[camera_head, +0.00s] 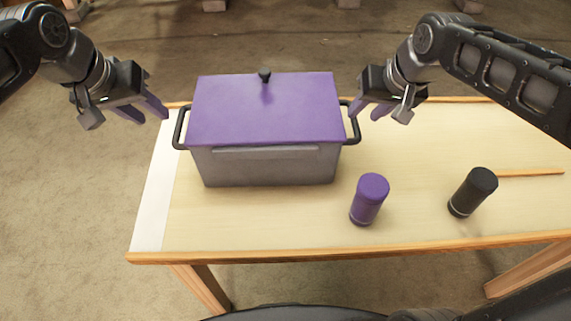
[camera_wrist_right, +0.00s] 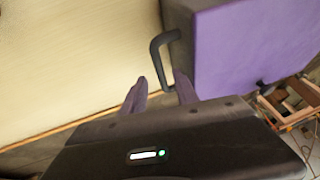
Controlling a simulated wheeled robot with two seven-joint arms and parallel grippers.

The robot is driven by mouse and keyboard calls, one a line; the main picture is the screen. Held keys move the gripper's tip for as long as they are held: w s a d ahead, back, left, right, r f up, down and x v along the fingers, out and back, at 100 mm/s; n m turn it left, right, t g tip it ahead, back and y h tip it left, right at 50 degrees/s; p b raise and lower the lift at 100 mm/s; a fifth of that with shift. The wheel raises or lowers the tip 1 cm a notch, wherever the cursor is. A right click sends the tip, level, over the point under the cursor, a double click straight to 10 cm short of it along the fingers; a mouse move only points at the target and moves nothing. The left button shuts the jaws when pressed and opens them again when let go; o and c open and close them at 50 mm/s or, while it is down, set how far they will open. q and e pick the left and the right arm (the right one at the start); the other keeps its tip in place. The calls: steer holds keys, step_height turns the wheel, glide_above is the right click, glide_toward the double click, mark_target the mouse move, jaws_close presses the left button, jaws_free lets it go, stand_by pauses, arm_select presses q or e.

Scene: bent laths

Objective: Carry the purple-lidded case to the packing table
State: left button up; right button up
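The grey case with a purple lid (camera_head: 265,112) stands upright on the wooden table, its lid on, with a black knob on top. It has a dark left handle (camera_head: 179,128) and a right handle (camera_head: 353,122). My left gripper (camera_head: 142,108) is open and empty, just left of and apart from the left handle. My right gripper (camera_head: 368,108) is open at the right handle. In the right wrist view its purple fingers (camera_wrist_right: 160,82) are parted, with the handle's bar (camera_wrist_right: 160,65) near the gap between them; I cannot tell whether they touch it.
A purple canister (camera_head: 369,200) and a black canister (camera_head: 473,192) stand on the table (camera_head: 270,225) right of the case. A thin wooden lath (camera_head: 530,173) lies behind the black one. A white strip (camera_head: 157,200) runs along the left edge. Carpeted floor surrounds the table.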

steer(key=v, duration=0.5)
steer(key=shift+s+r, duration=0.1)
steer(key=shift+r, duration=0.1)
stand_by(0.3)
